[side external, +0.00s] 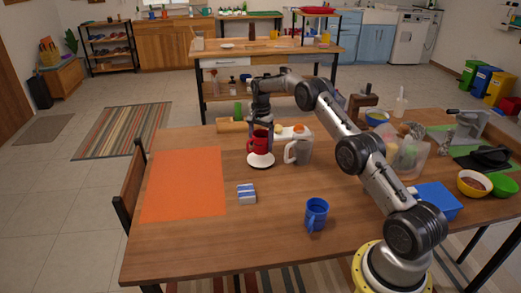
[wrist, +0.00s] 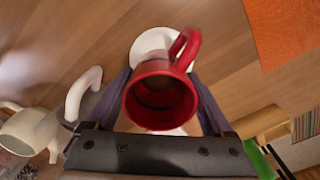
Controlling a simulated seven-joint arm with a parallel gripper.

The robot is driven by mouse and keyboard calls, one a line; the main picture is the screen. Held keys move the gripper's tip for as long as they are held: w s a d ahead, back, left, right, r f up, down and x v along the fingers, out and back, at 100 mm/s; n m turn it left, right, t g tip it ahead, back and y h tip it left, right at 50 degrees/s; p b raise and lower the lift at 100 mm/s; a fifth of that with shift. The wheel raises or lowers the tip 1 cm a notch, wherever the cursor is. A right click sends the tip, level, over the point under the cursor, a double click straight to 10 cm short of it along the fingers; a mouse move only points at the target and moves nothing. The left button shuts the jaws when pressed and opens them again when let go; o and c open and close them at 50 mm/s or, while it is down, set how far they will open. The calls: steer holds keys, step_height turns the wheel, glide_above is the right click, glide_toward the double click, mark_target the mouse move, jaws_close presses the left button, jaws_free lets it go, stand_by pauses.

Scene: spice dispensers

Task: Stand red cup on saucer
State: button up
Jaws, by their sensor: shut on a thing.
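The red cup (side external: 258,141) is upright in my gripper (side external: 260,132), which is shut on it. In the side view it is directly over or on the white saucer (side external: 261,160); I cannot tell whether it touches. In the wrist view the red cup (wrist: 161,95) is between my gripper's fingers (wrist: 163,88), its open mouth towards the camera and its handle at the upper right. The saucer (wrist: 150,40) shows behind the cup, partly hidden by it.
A white jug (side external: 298,150) stands close to the right of the saucer. A blue and white block (side external: 246,194), a blue mug (side external: 316,214) and an orange mat (side external: 185,185) are nearer the front. A blue box (side external: 436,200) and bowls are at the right.

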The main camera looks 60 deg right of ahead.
mark_target(261, 149)
steer(key=shift+w+d+f, duration=0.1)
steer(key=shift+w+f, duration=0.15)
steer(key=shift+f, duration=1.45)
steer(key=shift+f, duration=0.15)
steer(key=o, duration=1.4)
steer(key=shift+s, duration=0.1)
